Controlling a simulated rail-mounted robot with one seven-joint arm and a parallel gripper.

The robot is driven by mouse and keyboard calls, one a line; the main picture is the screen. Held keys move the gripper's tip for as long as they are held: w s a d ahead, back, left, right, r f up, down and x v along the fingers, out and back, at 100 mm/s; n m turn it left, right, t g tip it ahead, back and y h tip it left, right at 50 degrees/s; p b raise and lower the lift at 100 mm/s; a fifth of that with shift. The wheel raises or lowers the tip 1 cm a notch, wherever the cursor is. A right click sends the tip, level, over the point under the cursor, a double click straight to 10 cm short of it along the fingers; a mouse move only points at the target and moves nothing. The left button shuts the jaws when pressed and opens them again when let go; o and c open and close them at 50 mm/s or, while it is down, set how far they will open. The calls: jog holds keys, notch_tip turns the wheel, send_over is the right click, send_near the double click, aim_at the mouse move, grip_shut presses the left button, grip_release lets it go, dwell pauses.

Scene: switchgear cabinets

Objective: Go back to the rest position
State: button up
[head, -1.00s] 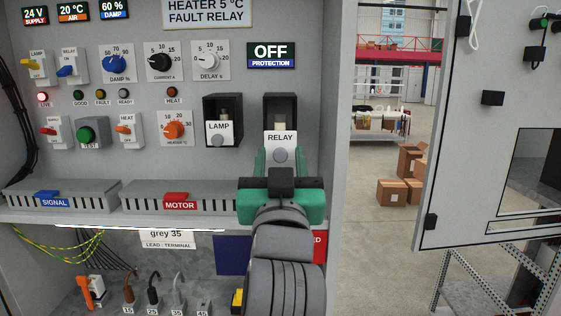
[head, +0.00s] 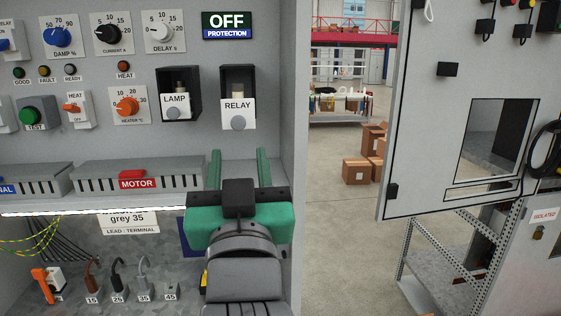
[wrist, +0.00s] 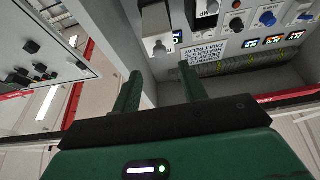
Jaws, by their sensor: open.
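My gripper (head: 239,165) is green with a dark wrist, in the lower middle of the head view. Its two fingers point up, spread apart, with nothing between them. It is in front of the cabinet, below the RELAY holder (head: 238,108) and apart from it. The RELAY holder shows a white front with a round grey knob in a black recess. The LAMP holder (head: 176,100) is to its left. In the wrist view the open fingers (wrist: 158,85) reach toward the cabinet, with empty space between the tips.
The shelf with the MOTOR duct (head: 137,182) lies left of my gripper. Plug leads (head: 117,285) stand on the cabinet floor below. The open cabinet door (head: 455,110) is at the right. Cardboard boxes (head: 357,171) and free floor show between cabinet and door.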

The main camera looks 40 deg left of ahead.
jog(key=s+d+r+m+t+h+p, duration=0.2)
jog(key=d+h, duration=0.3)
jog(key=d, duration=0.4)
jog(key=s+d+r+m+t+h+p, duration=0.3)
jog(key=d+h, duration=0.2)
jog(key=d, duration=0.4)
jog(key=s+d+r+m+t+h+p, duration=0.2)
jog(key=d+h, duration=0.3)
jog(key=d, duration=0.5)
jog(key=shift+s+r+m+t+p, duration=0.3)
jog(key=shift+r+m+t, duration=0.25)
jog(key=shift+m+t, duration=0.2)
